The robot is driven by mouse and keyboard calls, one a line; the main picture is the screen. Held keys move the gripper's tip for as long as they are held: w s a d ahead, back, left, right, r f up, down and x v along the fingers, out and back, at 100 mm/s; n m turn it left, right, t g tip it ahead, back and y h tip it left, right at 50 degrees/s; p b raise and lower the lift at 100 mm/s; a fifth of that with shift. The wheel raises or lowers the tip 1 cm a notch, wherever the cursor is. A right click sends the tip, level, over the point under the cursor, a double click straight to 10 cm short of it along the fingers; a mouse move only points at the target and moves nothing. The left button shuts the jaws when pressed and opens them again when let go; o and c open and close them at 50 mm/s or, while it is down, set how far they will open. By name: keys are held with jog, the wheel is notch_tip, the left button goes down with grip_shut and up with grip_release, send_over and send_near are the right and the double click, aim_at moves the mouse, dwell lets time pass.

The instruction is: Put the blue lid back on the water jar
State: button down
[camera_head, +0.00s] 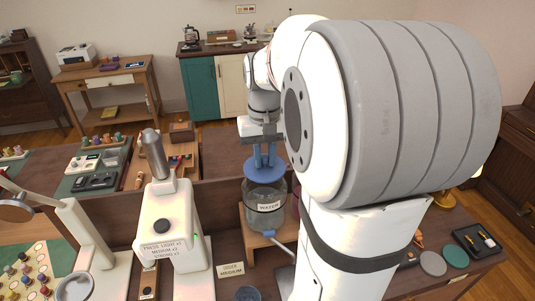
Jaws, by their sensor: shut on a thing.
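The water jar (264,222) is a clear glass jar with a "WATER" label, standing upright on a small wooden stand. The blue lid (264,172) is a flat disc at the jar's mouth, directly above it. I cannot tell whether it touches the rim. My gripper (265,158) points down from above, with its blue fingers shut on the blue lid. My own arm covers the right side of the scene and hides what is behind the jar to the right.
The wooden stand (248,238) holds the jar, with a tap at its front. A white press machine (167,225) stands close left, with an "ORDER MEDIUM" card (231,270) in front. A dark blue cup (247,293) sits at the front edge.

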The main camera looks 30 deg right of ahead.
aim_at(265, 167)
jog(key=shift+f+b, duration=0.85)
jog(key=shift+f, duration=0.45)
jog(key=shift+f+b, duration=0.6)
jog(key=shift+f, duration=0.3)
jog(key=c, duration=1.2)
grip_release()
jog(key=shift+c, duration=0.2)
jog(key=shift+r, duration=0.1)
jog(key=shift+w+r+p, duration=0.15)
jog(key=shift+r+p, duration=2.2)
jog(key=shift+r, duration=0.65)
jog(key=shift+f, duration=0.1)
